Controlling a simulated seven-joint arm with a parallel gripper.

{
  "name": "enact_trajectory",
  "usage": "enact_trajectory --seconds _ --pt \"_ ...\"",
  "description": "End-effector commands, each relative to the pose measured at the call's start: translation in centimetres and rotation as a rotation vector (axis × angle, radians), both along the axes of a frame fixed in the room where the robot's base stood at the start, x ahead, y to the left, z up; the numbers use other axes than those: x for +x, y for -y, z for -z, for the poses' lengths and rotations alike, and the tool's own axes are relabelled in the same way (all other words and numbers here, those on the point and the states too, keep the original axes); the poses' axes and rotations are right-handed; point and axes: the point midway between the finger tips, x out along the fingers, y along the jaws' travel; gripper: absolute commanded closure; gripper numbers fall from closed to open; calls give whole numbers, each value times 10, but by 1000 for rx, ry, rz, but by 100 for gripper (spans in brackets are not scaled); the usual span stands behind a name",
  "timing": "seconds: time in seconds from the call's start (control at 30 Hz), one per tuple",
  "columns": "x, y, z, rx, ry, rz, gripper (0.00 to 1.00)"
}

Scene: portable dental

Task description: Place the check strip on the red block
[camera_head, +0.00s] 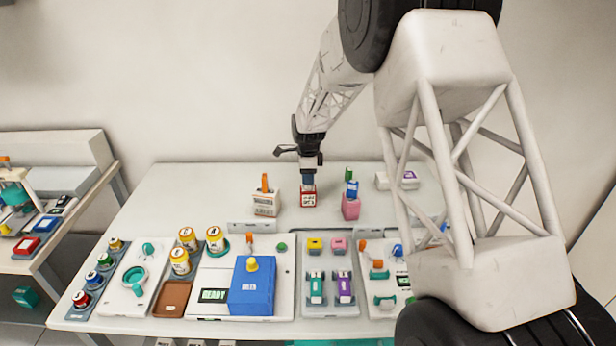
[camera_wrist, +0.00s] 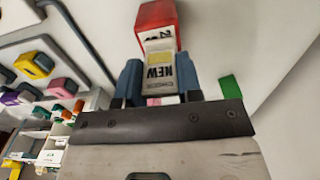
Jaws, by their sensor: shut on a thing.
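The check strip (camera_wrist: 160,74), a pale piece with a yellow band and the word NEW, sits between the blue fingers of my gripper (camera_wrist: 159,84) in the wrist view. My gripper is shut on it. The red block (camera_wrist: 157,18) with a white label is just beyond the strip's far end. In the head view, my gripper (camera_head: 309,182) points down directly above the red block (camera_head: 308,200), very near its top. The strip is hard to make out there. I cannot tell whether the strip touches the block.
A cream block with an orange stick (camera_head: 265,203) stands left of the red block. A pink block (camera_head: 350,208) with blue and green pieces on top stands close on the right. A blue box (camera_head: 252,290) and several jars are nearer the front. The table's back left is clear.

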Motion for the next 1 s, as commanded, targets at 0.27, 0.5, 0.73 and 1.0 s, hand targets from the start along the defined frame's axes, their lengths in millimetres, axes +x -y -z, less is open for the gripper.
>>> enact_trajectory --seconds 0.27,0.5,0.73,1.0 --pt "0 0 2 0 0 0 56" --pt "0 0 2 0 0 0 42" --pt "0 0 1 0 0 0 42" --pt "0 0 -20 0 2 0 42"
